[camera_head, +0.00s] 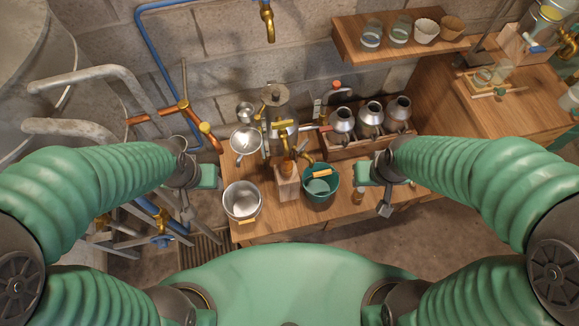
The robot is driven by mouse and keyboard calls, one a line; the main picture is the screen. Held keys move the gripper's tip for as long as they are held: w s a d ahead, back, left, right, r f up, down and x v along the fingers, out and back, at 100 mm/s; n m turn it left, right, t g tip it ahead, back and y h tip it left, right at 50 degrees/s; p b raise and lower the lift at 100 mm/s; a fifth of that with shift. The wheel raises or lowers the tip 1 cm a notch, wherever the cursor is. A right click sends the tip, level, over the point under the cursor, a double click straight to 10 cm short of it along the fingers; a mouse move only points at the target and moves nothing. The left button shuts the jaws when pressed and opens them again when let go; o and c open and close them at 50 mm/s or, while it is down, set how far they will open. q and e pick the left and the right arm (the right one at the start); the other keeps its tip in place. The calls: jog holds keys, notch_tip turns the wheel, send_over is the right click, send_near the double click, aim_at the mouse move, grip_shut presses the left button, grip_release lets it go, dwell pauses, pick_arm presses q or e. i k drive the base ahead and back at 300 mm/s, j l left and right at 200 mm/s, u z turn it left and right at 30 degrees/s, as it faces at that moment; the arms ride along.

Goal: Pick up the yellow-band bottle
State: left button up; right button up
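A pale container with a yellow band (552,12) shows at the top right corner, partly cut off by the frame edge. I cannot tell for sure whether it is the yellow-band bottle. My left gripper (207,177) is over the left edge of the wooden bench, left of the steel pots. My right gripper (367,175) is over the bench, right of the teal bucket. Both are far from the yellow-banded container. I see nothing held in either, but the finger gaps are not clear.
The bench (290,226) carries a steel pot (242,201), a teal bucket (320,187) and a wooden crate (350,148) with three metal cans. A small amber bottle (357,197) stands near my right gripper. A wall shelf (400,48) holds jars and cups. A second table (500,122) stands right.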

aim_at(287, 165)
jog(key=l+u, duration=0.2)
jog(key=u, duration=0.3)
jog(key=i+l+u, duration=0.1)
jog(key=l+u, duration=0.15)
jog(key=u, duration=0.2)
jog(key=l+u, duration=0.2)
jog(key=u, duration=0.3)
